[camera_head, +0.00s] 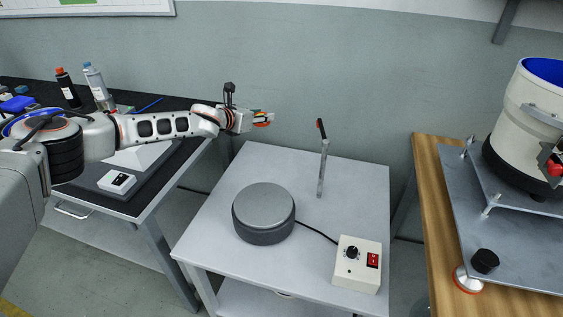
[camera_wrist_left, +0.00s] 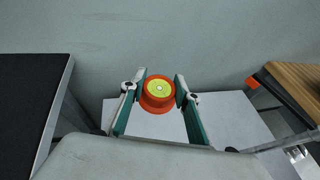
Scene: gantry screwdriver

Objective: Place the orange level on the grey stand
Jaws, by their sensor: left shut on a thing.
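The orange level (camera_wrist_left: 158,92) is a small round disc with a yellow-green centre and an orange rim. My left gripper (camera_wrist_left: 158,97) is shut on it, with one green-padded finger on either side. In the head view the left gripper (camera_head: 258,119) reaches in from the left above the back of the white table, and the orange level's edge (camera_head: 262,124) shows at its tips. A round grey stand (camera_head: 264,196) with a flat top sits on that table, in front of the gripper and apart from it. My right gripper is not in view.
A thin metal post (camera_head: 322,170) with an orange-black tip stands upright on the white table (camera_head: 355,185), right of the gripper. A control box (camera_head: 358,264) is at front right. A dark bench (camera_head: 150,190) with bottles is left; a wooden bench (camera_head: 430,200) with a white drum is right.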

